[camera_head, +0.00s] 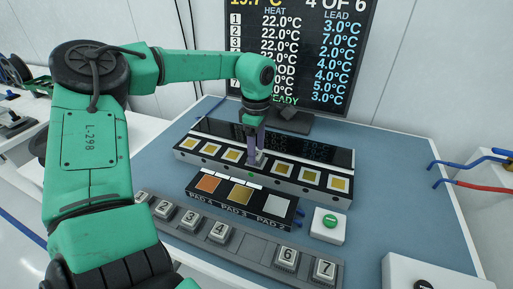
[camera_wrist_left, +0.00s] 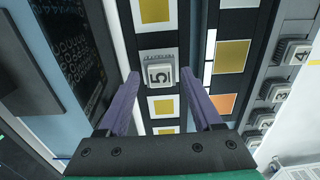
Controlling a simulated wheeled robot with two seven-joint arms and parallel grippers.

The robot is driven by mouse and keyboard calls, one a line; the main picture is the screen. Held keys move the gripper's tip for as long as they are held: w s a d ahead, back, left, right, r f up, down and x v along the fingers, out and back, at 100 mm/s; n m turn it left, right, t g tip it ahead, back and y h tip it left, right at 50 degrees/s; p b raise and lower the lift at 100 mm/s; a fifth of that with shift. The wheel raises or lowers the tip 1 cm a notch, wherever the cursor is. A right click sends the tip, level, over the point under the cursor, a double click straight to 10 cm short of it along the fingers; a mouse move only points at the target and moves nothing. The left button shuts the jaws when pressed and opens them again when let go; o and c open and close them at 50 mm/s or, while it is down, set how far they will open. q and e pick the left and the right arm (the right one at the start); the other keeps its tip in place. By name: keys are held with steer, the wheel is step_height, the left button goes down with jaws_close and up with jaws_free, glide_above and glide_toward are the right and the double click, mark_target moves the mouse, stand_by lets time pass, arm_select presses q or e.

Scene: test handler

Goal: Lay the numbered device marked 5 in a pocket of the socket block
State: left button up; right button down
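The device marked 5 (camera_wrist_left: 160,76) is a small light-grey block with a dark digit. In the left wrist view it sits in the row of gold pockets on the dark socket block (camera_wrist_left: 182,30). In the head view the socket block (camera_head: 182,154) lies across the table, and the device (camera_head: 260,161) shows partly at its middle pocket, between gold pockets. My left gripper (camera_head: 255,157) points down there. Its two purple fingers are spread either side of the device, with a gap on each side in the wrist view. Whether the device is fully seated is hard to tell. My right gripper is not in view.
A tray (camera_head: 257,247) in front holds devices 1 to 4, 6 and 7, with an empty place between 4 and 6. A pad strip (camera_head: 263,208) with three coloured pads lies between tray and block. A green button box (camera_head: 329,225) stands right. A monitor (camera_head: 300,50) stands behind.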

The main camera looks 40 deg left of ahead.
mark_target(257, 154)
arm_select(q)
step_height(257, 154, up, 12)
steer(key=shift+r, duration=0.15)
stand_by(0.6)
